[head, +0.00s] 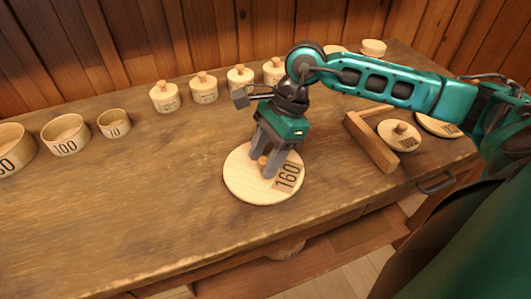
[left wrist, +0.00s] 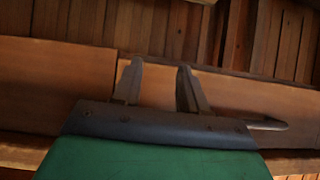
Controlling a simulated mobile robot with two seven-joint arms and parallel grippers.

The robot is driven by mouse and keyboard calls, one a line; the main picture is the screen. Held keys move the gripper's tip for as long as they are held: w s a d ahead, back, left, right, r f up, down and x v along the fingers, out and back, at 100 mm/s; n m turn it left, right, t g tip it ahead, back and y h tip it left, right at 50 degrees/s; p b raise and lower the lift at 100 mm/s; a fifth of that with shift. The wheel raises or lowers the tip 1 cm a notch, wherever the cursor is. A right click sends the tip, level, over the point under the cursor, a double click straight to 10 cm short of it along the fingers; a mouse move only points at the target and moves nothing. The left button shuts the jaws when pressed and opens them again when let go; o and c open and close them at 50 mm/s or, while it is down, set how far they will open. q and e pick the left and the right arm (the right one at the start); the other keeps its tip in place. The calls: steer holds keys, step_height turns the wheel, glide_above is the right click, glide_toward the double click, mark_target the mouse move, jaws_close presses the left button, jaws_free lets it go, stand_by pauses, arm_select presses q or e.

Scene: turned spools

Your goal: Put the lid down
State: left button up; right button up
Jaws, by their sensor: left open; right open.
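A round pale wooden lid marked 160 (head: 247,186) lies flat on the workbench (head: 130,185) near its front edge. Its small knob (head: 263,162) stands between the fingers of my right gripper (head: 267,168). The right gripper is open around the knob, pointing down from above; whether a finger touches the knob I cannot tell. My left gripper (left wrist: 160,85) shows only in the left wrist view, open and empty, facing wooden boards.
Open round boxes marked 100 (head: 65,135) and 10 (head: 114,124) stand at the left. Several small lidded jars (head: 204,88) line the back. A wooden rack (head: 372,142) and a knobbed lid (head: 400,135) lie at the right. The left front of the bench is clear.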

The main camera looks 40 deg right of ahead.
steer(key=shift+r+p, duration=0.25)
steer(key=shift+p, duration=0.05)
steer(key=v, duration=1.1)
steer(key=shift+d+r, duration=0.15)
steer(key=shift+r, duration=0.25)
